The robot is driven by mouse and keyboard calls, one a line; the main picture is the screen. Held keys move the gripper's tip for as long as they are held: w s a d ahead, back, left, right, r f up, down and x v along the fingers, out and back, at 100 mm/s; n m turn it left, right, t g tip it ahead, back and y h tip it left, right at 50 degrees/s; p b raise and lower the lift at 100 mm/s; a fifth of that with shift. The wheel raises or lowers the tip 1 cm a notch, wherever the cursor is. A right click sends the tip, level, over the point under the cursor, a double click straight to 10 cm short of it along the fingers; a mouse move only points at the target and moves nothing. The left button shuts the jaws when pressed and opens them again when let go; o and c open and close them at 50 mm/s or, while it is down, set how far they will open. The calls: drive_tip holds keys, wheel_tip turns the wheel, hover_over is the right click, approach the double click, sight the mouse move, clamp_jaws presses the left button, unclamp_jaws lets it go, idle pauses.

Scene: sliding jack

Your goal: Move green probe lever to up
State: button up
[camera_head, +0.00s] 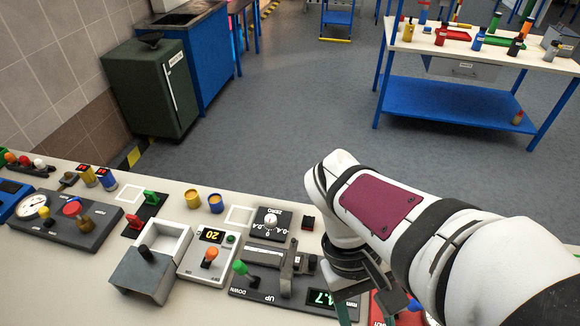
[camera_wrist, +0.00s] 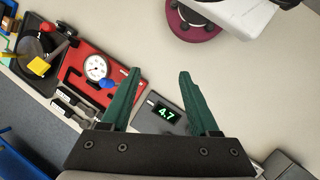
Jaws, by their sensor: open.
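The green probe lever (camera_head: 241,268) stands on a dark grey panel (camera_head: 240,292) in the head view, with its knob tilted left, on the side of the DOWN label. The UP label is to its right. The same panel holds a metal slide jack and a lit green display (camera_head: 320,297) reading about 4.7; the display also shows in the wrist view (camera_wrist: 167,114). My gripper (camera_wrist: 159,76) is open and empty, above the panel's display end, to the right of the lever. In the head view my arm partly hides it. The lever is not seen in the wrist view.
Left of the panel are a box with an orange knob (camera_head: 210,256) and a grey box with a black knob (camera_head: 146,253). A dial labelled ZERO (camera_head: 270,222) sits behind the jack. A red panel with a gauge (camera_wrist: 96,68) lies on the other side of my gripper.

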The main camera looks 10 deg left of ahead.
drive_tip(key=w+a+f+n+t+h, duration=0.1)
drive_tip(key=w+a+f+n+h, duration=0.1)
drive_tip(key=w+a+n+h, duration=0.3)
drive_tip(key=n+t+h, duration=0.3)
drive_tip(key=n+t, duration=0.8)
drive_tip(key=n, duration=0.5)
hover_over(247, 274)
drive_tip(key=s, duration=0.5)
wheel_tip(247, 274, down, 8)
drive_tip(key=s+a+f+n+t+y, duration=0.1)
drive_tip(key=s+a+f+n+t, duration=0.1)
drive_tip(key=s+a+f+n+t+y, duration=0.1)
drive_tip(key=a+f+n+t, duration=0.1)
drive_tip(key=a+n, duration=0.1)
drive_tip(key=s+a+f+n+t, duration=0.2)
drive_tip(key=n, duration=0.1)
drive_tip(key=shift+s+a+f+t+y, duration=0.3)
drive_tip(key=shift+s+f+t+y, duration=0.05)
drive_tip(key=shift+t+y, duration=0.05)
drive_tip(key=shift+w+f, duration=0.1)
drive_tip(key=shift+f, duration=0.05)
drive_tip(key=x, duration=1.5)
drive_tip(key=shift+w, duration=0.15)
clamp_jaws()
